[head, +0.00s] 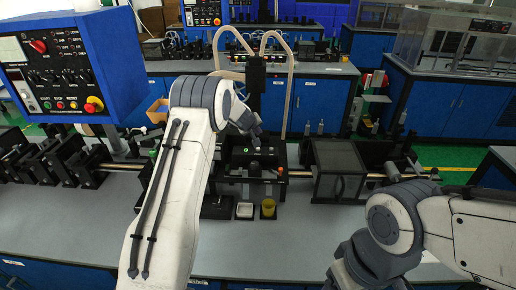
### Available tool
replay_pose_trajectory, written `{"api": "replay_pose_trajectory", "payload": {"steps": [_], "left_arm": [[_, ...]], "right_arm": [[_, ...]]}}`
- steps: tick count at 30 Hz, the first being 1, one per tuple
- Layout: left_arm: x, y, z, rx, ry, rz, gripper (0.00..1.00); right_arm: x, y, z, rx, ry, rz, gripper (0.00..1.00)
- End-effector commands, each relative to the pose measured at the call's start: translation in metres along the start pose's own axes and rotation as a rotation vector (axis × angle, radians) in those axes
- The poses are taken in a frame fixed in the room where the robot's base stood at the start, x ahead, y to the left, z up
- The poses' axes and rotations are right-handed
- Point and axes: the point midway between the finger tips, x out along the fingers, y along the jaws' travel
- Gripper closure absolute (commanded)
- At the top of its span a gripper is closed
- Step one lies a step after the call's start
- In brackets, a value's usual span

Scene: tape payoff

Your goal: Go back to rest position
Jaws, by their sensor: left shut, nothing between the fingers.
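My left arm reaches up from the bottom of the head view and bends over at the wrist. My left gripper (256,138) is small and dark, above the black machine in the middle of the bench. It looks shut and empty. Its fingertips are hard to make out against the dark machine.
A long grey bench (290,235) carries the black machine (245,165), a dark box (339,170) and a rod line. A blue control box (75,65) hangs at upper left. The bench front is mostly clear.

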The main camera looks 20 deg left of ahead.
Motion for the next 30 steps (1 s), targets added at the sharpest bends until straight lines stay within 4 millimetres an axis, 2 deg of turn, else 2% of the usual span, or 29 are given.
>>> {"api": "replay_pose_trajectory", "payload": {"steps": [11,14,15,17,20,21,24,27,30], "left_arm": [[-0.001,0.001,0.001,0.003,-0.002,0.001,1.00],[-0.007,0.015,0.014,0.031,-0.028,0.015,1.00],[-0.013,0.026,0.023,0.053,-0.047,0.025,1.00],[-0.026,0.046,0.046,0.099,-0.091,0.044,1.00],[-0.060,0.084,0.097,0.205,-0.190,0.081,1.00],[-0.077,0.096,0.121,0.254,-0.233,0.095,1.00],[-0.123,0.117,0.180,0.378,-0.344,0.121,1.00],[-0.173,0.123,0.239,0.508,-0.453,0.135,1.00],[-0.226,0.113,0.295,0.646,-0.557,0.138,1.00]], "right_arm": [[0.000,0.000,0.000,0.000,0.000,0.000,0.31],[0.002,0.000,0.000,0.000,0.000,0.000,0.31],[0.003,0.000,0.000,0.000,0.000,0.000,0.31],[0.005,0.000,0.000,0.000,0.000,0.000,0.31],[0.010,0.001,0.001,0.000,0.000,0.000,0.31],[0.013,0.001,0.001,0.000,0.000,0.000,0.31],[0.018,0.001,0.001,0.000,0.000,0.000,0.31],[0.022,0.002,0.001,0.000,0.000,0.000,0.31],[0.028,0.002,0.002,0.000,0.000,0.000,0.31]]}}
